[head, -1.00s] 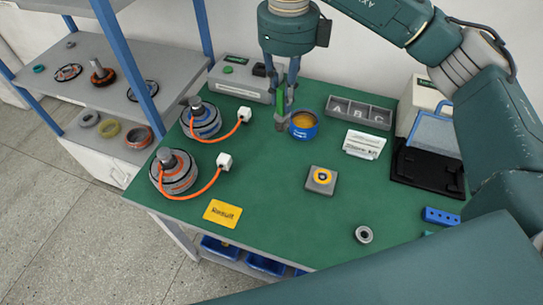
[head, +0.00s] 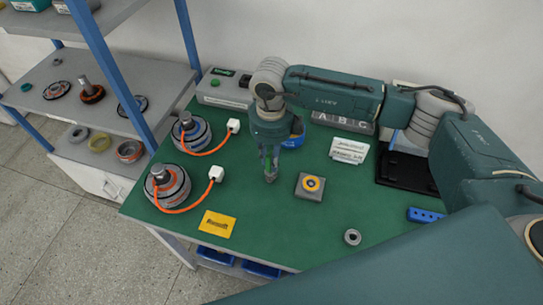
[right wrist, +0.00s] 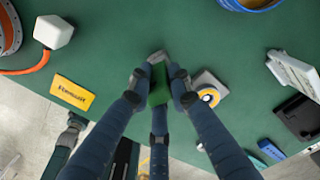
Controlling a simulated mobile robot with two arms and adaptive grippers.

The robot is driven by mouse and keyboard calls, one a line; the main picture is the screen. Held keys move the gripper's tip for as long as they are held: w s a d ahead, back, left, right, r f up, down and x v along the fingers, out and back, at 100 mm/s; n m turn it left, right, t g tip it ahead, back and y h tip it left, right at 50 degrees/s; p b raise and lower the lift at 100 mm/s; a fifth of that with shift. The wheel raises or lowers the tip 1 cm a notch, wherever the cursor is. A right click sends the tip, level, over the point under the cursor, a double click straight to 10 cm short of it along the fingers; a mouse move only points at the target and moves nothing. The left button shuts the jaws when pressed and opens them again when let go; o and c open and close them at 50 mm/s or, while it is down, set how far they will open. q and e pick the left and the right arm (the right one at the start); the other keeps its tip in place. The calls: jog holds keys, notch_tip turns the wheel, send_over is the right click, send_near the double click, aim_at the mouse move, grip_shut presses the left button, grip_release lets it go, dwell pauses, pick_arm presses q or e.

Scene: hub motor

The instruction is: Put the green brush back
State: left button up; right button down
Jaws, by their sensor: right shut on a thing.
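My right gripper (head: 270,163) is shut on the green brush (right wrist: 157,92) and holds it tip down over the green table mat, left of the square grey block. In the right wrist view the brush sits between the fingertips of the gripper (right wrist: 158,80), its grey tip pointing to the table. In the head view the fingers hide most of the brush. I cannot tell whether its tip touches the mat. A blue tin (head: 294,141) stands behind the gripper, partly hidden by it; its rim shows in the right wrist view (right wrist: 248,5).
The grey block (head: 309,187) with a yellow ring is close on the right. Two hub motors (head: 167,187) with orange cables stand at left, with a yellow card (head: 217,224) in front. A black tray (head: 407,173) is at right.

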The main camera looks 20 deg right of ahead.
jog(key=shift+f, duration=0.35)
jog(key=c, duration=2)
grip_release()
jog(key=shift+b, duration=0.3)
jog(key=o, duration=0.4)
jog(key=shift+r, duration=0.15)
notch_tip(320, 180, up, 11)
jog(key=b, duration=0.3)
jog(key=shift+r, duration=0.55)
